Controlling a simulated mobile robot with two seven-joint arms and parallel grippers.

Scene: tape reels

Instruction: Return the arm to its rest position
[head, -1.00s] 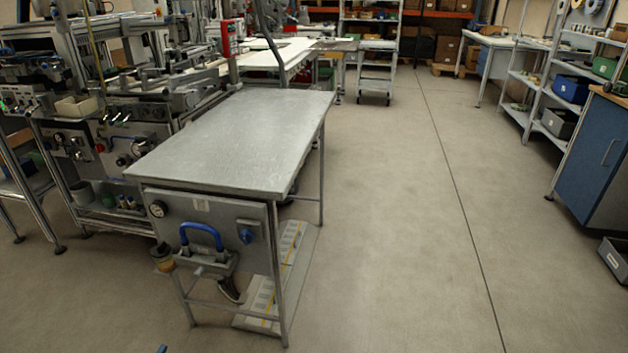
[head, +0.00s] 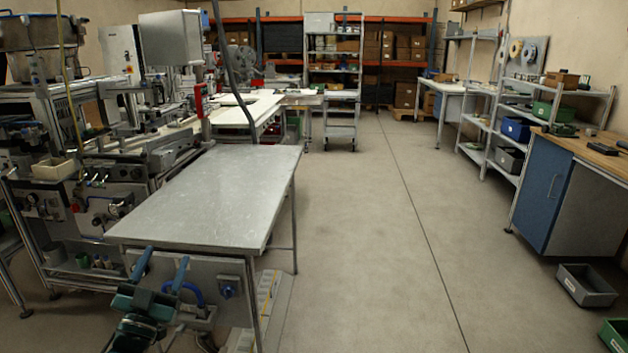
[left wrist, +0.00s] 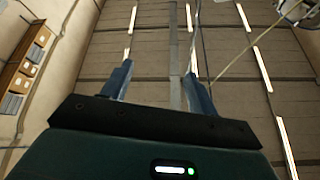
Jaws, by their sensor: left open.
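My left gripper (head: 160,270) shows at the lower left of the head view, in front of the near end of a bare metal table. Its two blue fingers point up and stand apart, with nothing between them. In the left wrist view the same gripper (left wrist: 158,85) is open and empty, pointing toward the ceiling with its light strips. My right gripper is in neither view.
The metal table (head: 215,195) has a clear top and a front panel partly hidden by my left gripper. Machinery (head: 85,170) stands to its left. Open floor (head: 365,230) lies to the right. A blue cabinet (head: 545,195) and a grey bin (head: 586,285) are at the right.

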